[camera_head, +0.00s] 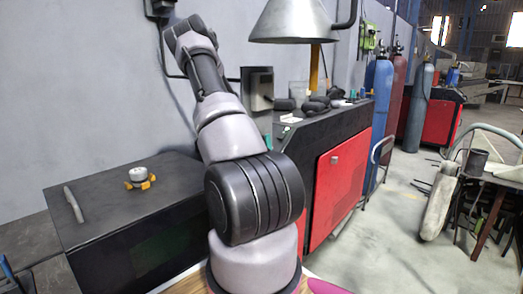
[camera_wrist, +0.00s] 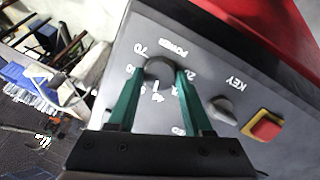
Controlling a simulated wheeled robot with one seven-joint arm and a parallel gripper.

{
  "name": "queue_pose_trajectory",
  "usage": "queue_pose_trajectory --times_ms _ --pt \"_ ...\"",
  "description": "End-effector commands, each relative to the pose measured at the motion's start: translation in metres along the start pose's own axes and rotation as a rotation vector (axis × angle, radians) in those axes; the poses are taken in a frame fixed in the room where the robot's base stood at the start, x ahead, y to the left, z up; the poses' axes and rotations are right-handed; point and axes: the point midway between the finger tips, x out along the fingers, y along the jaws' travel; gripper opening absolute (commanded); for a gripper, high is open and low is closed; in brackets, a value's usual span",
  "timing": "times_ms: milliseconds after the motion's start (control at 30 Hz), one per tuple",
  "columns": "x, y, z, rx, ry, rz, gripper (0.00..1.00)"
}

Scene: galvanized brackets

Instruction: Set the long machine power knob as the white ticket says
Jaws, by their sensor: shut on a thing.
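In the wrist view, the power knob (camera_wrist: 160,67) is a dark round knob on the grey machine panel, with the word POWER printed beside it. White numbers ring the knob; some are partly covered by the fingers. My gripper (camera_wrist: 160,74) has its two green fingers on either side of the knob, shut on it. I cannot tell which mark the knob points at. In the head view, a small white piece (camera_head: 291,118) lies on the long machine's (camera_head: 335,162) dark top; it may be the ticket, but no writing is readable. My gripper cannot be made out there.
Beside the power knob are a grey KEY knob (camera_wrist: 222,109) and a red button (camera_wrist: 267,126) on a yellow base. In the head view, a dark cabinet (camera_head: 120,195) holds a white-and-yellow item (camera_head: 138,175). A metal hood (camera_head: 292,22) hangs above the machine. Gas cylinders (camera_head: 378,110) stand behind.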

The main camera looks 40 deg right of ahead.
Motion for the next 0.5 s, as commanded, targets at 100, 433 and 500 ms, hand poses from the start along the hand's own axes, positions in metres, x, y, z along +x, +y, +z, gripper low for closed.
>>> queue_pose_trajectory --times_ms 100,433,500 --pt "-0.0005 0.0007 -0.0007 0.108 -0.010 -0.018 0.00" --pt "-0.0004 0.0025 -0.0009 0.373 -0.034 -0.062 0.00" --pt "-0.0003 0.0027 -0.0007 0.416 -0.038 -0.069 0.00"
